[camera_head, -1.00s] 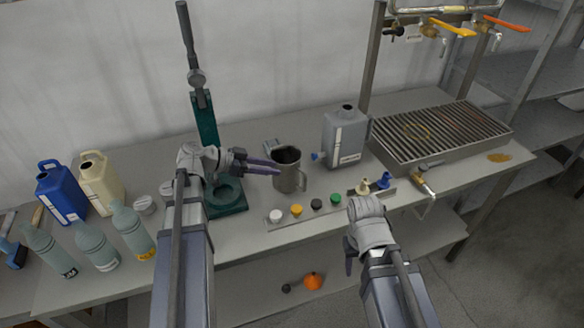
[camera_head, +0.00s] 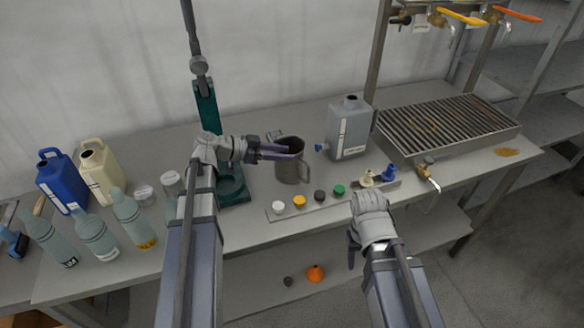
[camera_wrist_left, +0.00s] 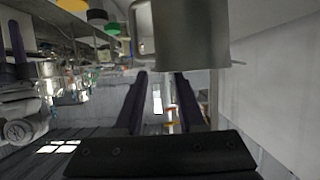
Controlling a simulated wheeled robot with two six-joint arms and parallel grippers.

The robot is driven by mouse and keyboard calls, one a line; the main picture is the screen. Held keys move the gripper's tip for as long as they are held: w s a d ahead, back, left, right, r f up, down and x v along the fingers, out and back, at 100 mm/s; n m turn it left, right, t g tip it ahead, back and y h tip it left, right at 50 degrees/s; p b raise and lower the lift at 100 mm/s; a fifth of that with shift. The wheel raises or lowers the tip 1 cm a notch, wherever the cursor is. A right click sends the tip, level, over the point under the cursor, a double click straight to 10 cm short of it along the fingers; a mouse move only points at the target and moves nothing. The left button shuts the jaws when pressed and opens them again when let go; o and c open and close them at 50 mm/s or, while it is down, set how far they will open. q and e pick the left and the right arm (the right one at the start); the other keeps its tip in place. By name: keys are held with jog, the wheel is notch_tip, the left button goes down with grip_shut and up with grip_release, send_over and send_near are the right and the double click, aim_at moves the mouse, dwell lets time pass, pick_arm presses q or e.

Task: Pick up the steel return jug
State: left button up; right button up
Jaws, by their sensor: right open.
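The steel return jug (camera_head: 291,173) stands upright on the bench, a grey metal cylinder with its handle on the right. My left gripper (camera_head: 285,149) is at the jug's rim in the head view, and its fingers hide part of the rim and mouth. In the left wrist view the two dark fingers (camera_wrist_left: 160,98) are spread with a gap between them, and the jug (camera_wrist_left: 190,40) shows at the top, beyond them. I cannot tell whether a finger touches it. My right gripper (camera_head: 353,250) is open and empty, in front of the bench edge.
A row of coloured caps (camera_head: 320,195) lies in front of the jug. A grey canister (camera_head: 350,130) stands to its right, and a green stand (camera_head: 232,188) to its left. A slatted drain tray (camera_head: 440,125) is at the right. Bottles (camera_head: 95,240) stand at the left.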

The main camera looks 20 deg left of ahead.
aim_at(294, 165)
pick_arm(q)
jog(key=x, duration=0.3)
jog(key=shift+s+d+f+b, duration=0.1)
jog(key=shift+b, duration=0.3)
grip_shut()
dwell(1.0)
